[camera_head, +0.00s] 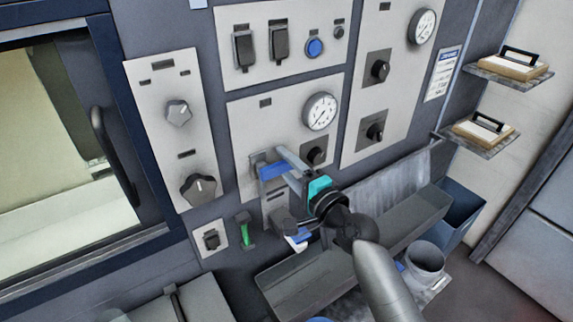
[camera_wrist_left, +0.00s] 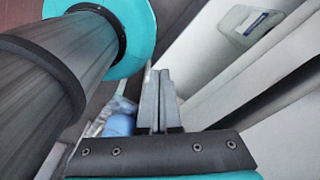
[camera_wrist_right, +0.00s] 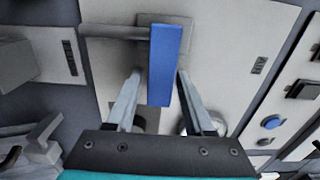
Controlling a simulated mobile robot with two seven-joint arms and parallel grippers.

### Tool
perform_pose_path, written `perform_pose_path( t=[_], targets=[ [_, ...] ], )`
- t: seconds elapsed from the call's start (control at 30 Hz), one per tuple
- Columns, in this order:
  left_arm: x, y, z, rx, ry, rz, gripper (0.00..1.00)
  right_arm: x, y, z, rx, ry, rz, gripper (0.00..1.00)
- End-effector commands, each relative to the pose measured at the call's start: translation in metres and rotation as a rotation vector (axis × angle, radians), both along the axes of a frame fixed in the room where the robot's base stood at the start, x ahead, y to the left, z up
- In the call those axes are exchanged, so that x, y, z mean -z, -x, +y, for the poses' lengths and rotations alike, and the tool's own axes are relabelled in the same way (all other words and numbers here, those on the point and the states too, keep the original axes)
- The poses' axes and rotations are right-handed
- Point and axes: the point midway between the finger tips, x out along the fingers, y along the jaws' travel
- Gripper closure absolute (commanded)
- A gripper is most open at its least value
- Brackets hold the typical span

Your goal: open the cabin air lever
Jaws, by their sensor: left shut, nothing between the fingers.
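A blue lever handle (camera_head: 272,171) on a grey mount (camera_head: 257,158) sits on the middle panel, below and left of a round gauge. My right gripper (camera_head: 283,173) is at this lever. In the right wrist view the blue handle (camera_wrist_right: 165,60) lies between the spread fingers (camera_wrist_right: 158,88), closer to the right finger, with a gap on the left. In the left wrist view my left gripper (camera_wrist_left: 159,90) is shut and empty, away from the lever.
A black knob (camera_head: 314,154) and the gauge (camera_head: 320,111) are close to my right gripper. A green lever (camera_head: 245,230) is lower left. A grey trough (camera_head: 300,284) runs below the panel, with a bucket (camera_head: 425,262) to the right. Shelves with handled blocks (camera_head: 509,65) are at right.

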Motion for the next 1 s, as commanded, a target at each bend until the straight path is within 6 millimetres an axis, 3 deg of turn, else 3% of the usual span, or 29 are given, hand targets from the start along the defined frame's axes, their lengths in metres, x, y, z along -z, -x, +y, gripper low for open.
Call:
perform_pose_path(
  t=[0.07,0.43,1.0],
  targets=[
    [0.0000,-0.0002,0.0009,0.000,-0.001,0.000,1.00,0.0001,0.0001,-0.0002,0.000,0.000,0.000,0.57],
    [0.0000,-0.0003,0.0017,0.000,-0.002,0.000,1.00,0.0003,0.0002,-0.0004,0.000,0.000,0.000,0.99],
    [0.0000,0.0001,0.0022,-0.001,-0.003,0.000,1.00,0.0008,0.0002,-0.0005,0.000,0.001,0.001,1.00]
  ],
)
